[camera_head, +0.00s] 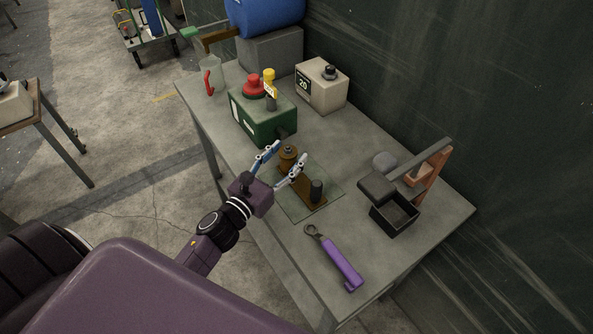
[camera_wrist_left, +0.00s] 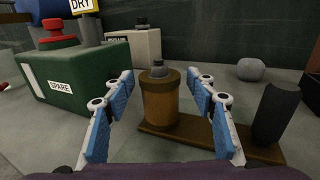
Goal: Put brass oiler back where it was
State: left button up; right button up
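The brass oiler (camera_head: 288,157) is a small brass-brown cylinder with a dark cap. It stands upright at the left end of a brown wooden board, and it also shows large in the left wrist view (camera_wrist_left: 160,100). The brown board (camera_head: 311,200) carries a dark cylinder (camera_head: 316,190) at its other end and lies on a clear glass-like sheet (camera_head: 335,199). My left gripper (camera_head: 281,159) is open, with its blue-padded fingers on either side of the oiler; in the left wrist view there are gaps between the pads and the oiler. My right gripper is not in view.
A green box (camera_head: 256,117) labelled SPARE, with a red knob on it, stands left of the oiler. A beige box (camera_head: 321,87) is behind. A purple-handled tool (camera_head: 340,262) lies at the front. An open black box (camera_head: 394,214) is at right, near the dark wall.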

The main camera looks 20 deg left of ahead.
pick_arm(q)
grip_shut()
